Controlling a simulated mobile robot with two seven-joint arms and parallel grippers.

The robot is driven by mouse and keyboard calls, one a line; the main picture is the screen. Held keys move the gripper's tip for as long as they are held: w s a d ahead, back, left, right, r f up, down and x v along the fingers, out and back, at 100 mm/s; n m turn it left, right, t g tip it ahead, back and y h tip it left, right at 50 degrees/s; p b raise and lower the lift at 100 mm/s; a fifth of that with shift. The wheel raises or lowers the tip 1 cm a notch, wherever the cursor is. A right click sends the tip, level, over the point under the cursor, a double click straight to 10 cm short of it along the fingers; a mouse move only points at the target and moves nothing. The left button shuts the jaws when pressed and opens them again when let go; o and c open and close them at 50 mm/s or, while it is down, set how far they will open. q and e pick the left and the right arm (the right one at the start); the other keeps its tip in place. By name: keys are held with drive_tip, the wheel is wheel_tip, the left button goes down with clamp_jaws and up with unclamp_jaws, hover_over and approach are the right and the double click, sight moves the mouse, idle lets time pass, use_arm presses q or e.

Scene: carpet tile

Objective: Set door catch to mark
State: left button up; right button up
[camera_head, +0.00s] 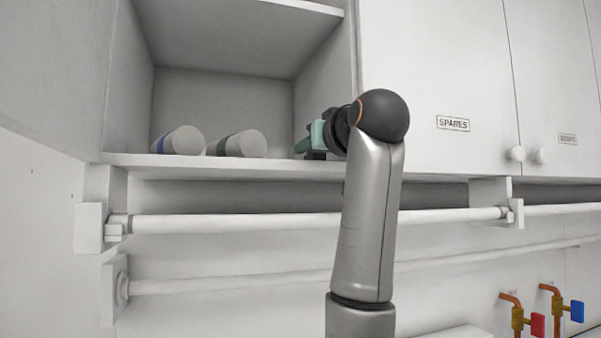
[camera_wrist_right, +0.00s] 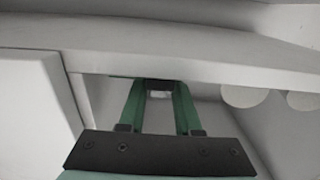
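My right gripper (camera_head: 308,146) is at the right end of the open compartment, just above its floor edge, with its arm rising in front of the cabinet. In the right wrist view its two green fingers (camera_wrist_right: 159,88) stand part-way apart. A small dark piece with a light face, which looks like the door catch (camera_wrist_right: 159,95), fills the gap between the fingertips. The fingers seem to touch it on both sides. In the head view the catch is mostly hidden by the gripper and arm. I cannot make out the mark. My left gripper is not in view.
Two white cylinders with coloured bands, blue (camera_head: 184,140) and dark green (camera_head: 242,144), lie left of the gripper. A closed door labelled SPARES (camera_head: 453,123) is on the right. White rails (camera_head: 250,223) run below, and red (camera_head: 537,325) and blue (camera_head: 577,311) valves sit lower right.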

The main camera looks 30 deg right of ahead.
drive_tip(key=o, duration=0.3)
drive_tip(key=shift+r, duration=0.15)
drive_tip(key=b+v, duration=0.4)
drive_tip(key=v, duration=0.8)
drive_tip(key=shift+s+b, duration=0.3)
drive_tip(key=shift+a, duration=0.1)
